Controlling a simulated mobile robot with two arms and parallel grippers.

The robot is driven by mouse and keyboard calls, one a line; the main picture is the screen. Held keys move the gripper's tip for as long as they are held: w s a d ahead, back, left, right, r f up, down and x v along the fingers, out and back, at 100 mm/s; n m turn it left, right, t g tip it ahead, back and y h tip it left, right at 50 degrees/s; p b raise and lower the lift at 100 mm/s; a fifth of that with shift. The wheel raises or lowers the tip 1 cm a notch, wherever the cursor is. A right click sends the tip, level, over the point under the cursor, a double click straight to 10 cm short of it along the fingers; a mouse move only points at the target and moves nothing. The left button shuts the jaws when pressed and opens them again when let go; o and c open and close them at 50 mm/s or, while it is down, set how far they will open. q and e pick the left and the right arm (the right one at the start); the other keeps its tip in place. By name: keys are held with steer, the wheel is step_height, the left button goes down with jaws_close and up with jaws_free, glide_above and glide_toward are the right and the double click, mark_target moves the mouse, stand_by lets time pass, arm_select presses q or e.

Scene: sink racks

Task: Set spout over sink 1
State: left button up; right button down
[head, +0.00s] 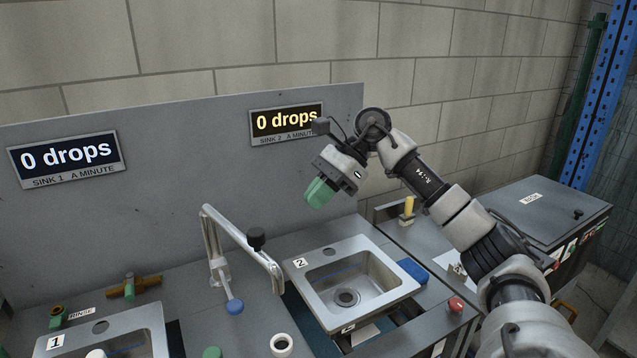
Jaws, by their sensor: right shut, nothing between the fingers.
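The spout (240,238) is a bent steel pipe with a dark knob, rising between the two sinks; its arm reaches right and toward me, its end close to the left edge of sink 2 (382,300). Sink 1 (60,346), marked with a 1 label, is at the lower left and cut off by the picture's bottom edge. My right gripper (316,195), with green fingers, is shut and empty. It appears above and behind sink 2, up and right of the spout, apart from it. My left gripper is not in view.
Two signs each read 0 drops: sink 1's (67,158) and sink 2's (287,121), on the grey back panel. A brass fitting (134,288) lies behind sink 1. A red knob (456,304) is right of sink 2.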

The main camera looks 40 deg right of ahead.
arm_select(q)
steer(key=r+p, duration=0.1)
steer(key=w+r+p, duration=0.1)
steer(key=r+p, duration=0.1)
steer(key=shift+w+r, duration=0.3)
arm_select(e)
steer(key=w+a+f, duration=0.2)
steer(key=a+f, duration=0.1)
steer(key=a, duration=0.4)
steer(key=shift+w+a+f, duration=0.25)
steer(key=shift+a+f, duration=0.05)
steer(key=shift+f, duration=0.05)
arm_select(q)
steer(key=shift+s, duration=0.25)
